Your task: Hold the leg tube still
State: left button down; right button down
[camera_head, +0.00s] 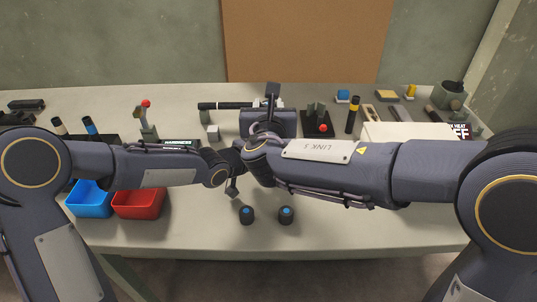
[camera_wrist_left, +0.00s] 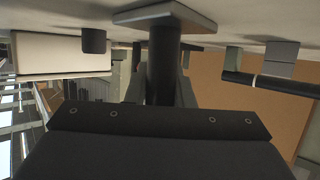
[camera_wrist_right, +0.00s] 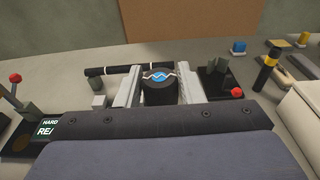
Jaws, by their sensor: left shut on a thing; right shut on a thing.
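My left gripper (camera_wrist_left: 160,88) is shut on a dark upright tube (camera_wrist_left: 163,62), which I take as the leg tube. This view is upside down, and the tube meets a flat grey plate (camera_wrist_left: 165,14) near the tabletop. My right gripper (camera_wrist_right: 160,90) is shut on a dark round piece with a blue top (camera_wrist_right: 160,77) and a white wavy line across it. Whether this piece touches the tube is hidden. In the head view my two forearms meet at the middle and cover both grips.
Two dark blue-topped caps (camera_head: 247,215) (camera_head: 286,215) stand at the table's front. A blue bin (camera_head: 88,205) and a red bin (camera_head: 138,205) are left. A black-and-white tube (camera_head: 225,105) lies behind. A cream box (camera_head: 410,133) is right. The front right tabletop is clear.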

pick_arm(q)
jog(key=shift+s+a+f, duration=0.1)
jog(key=shift+f, duration=0.35)
pick_arm(e)
jog(key=shift+r, duration=0.3)
pick_arm(q)
jog(key=c, duration=1.4)
grip_release()
jog(key=shift+o, duration=1.2)
jog(key=shift+r, duration=0.15)
pick_arm(e)
jog(key=shift+w, duration=0.1)
pick_arm(q)
jog(key=shift+r, duration=0.1)
jog(key=shift+r, duration=0.1)
